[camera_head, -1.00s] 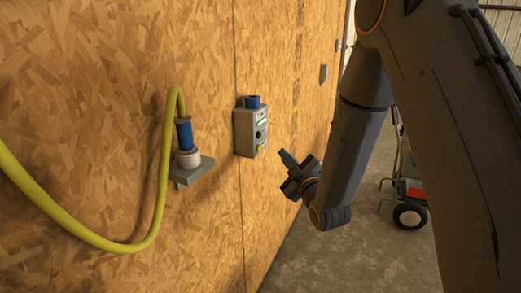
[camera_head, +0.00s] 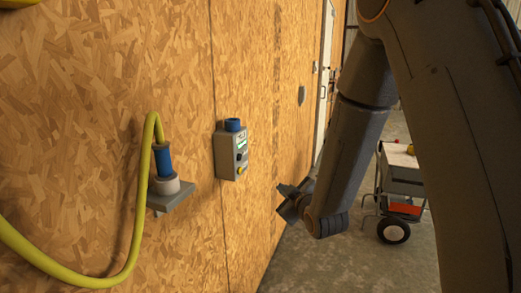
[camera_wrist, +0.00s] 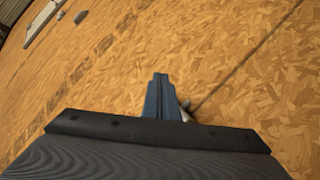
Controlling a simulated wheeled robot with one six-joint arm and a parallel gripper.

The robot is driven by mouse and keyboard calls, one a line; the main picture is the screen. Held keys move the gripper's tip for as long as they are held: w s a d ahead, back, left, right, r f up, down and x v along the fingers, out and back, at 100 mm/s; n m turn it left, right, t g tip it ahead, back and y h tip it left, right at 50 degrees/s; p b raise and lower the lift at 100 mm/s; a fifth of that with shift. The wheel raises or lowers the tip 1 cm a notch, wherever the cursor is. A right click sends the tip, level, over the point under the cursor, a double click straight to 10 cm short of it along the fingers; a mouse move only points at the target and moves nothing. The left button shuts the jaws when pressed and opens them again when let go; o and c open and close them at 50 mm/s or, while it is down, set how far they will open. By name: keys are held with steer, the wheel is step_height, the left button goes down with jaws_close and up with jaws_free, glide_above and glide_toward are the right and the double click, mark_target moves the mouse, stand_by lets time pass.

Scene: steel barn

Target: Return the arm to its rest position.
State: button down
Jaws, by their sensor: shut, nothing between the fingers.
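My arm hangs down at the right of the head view. My gripper (camera_head: 287,201) is at its lower end, in front of the wood-panel wall (camera_head: 80,100) and to the lower right of the grey control box (camera_head: 231,155). In the wrist view my gripper (camera_wrist: 160,90) shows with its fingers together, nothing between them, the wall behind. It looks apart from the wall and the box.
A blue plug (camera_head: 163,160) on a yellow cable (camera_head: 140,225) sits in a white socket on a grey wall bracket (camera_head: 172,198). A cart (camera_head: 402,175) with black wheels stands behind my arm. The concrete floor (camera_head: 345,265) below is clear.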

steer(key=s+d+f+m+g+h, duration=0.1)
steer(key=s+d+m+g, duration=0.2)
steer(key=s, duration=0.7)
steer(key=s+d+f+m+g+h, duration=0.2)
steer(key=s+d+m+g, duration=0.2)
steer(key=s, duration=0.6)
steer(key=s+d+f+m+g+h, duration=0.1)
steer(key=s+d+m+g, duration=0.3)
steer(key=s, duration=0.5)
steer(key=d+g, duration=0.2)
steer(key=shift+s+d+f+h, duration=0.3)
steer(key=shift+s+d, duration=0.05)
steer(key=shift+s, duration=0.05)
